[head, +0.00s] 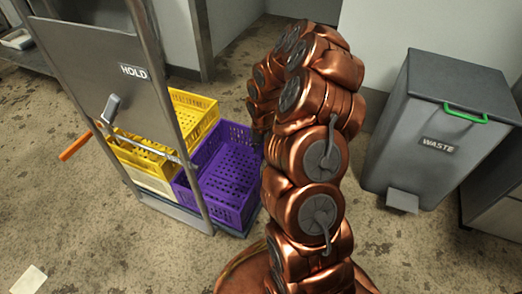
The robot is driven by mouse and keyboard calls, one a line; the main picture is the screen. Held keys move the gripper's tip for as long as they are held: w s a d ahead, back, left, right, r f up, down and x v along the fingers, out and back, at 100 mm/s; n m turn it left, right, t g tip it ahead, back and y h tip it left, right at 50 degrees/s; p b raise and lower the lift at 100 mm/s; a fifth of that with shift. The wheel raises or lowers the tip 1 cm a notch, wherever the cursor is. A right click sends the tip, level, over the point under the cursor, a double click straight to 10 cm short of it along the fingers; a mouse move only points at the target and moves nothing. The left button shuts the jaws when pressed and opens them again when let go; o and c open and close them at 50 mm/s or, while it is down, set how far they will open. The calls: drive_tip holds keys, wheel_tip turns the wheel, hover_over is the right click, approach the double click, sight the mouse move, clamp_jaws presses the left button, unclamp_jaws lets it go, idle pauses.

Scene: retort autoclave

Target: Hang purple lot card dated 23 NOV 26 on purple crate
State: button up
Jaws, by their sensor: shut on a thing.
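My arm rises in front of the camera and bends down toward the crate's far right side. My gripper is hidden behind my own arm links, so its fingers and anything in them do not show. No purple lot card can be made out.
A grey frame with a HOLD panel (85,75) and an orange-handled lever (75,146) stands in front of the yellow crate (195,112). A grey WASTE bin (425,110) stands at right. A pale sheet (28,280) lies on the floor at lower left. The front-left floor is mostly clear.

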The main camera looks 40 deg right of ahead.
drive_tip(key=shift+f+b, duration=2.35)
drive_tip(key=shift+f, duration=0.55)
drive_tip(key=shift+a+p, duration=0.1)
drive_tip(key=shift+p, duration=0.4)
drive_tip(key=shift+f, duration=0.35)
drive_tip(key=shift+p, duration=1.4)
drive_tip(key=shift+f+p, duration=0.5)
drive_tip(key=shift+f, duration=1.05)
drive_tip(key=o, duration=0.7)
wheel_tip(320, 180, up, 12)
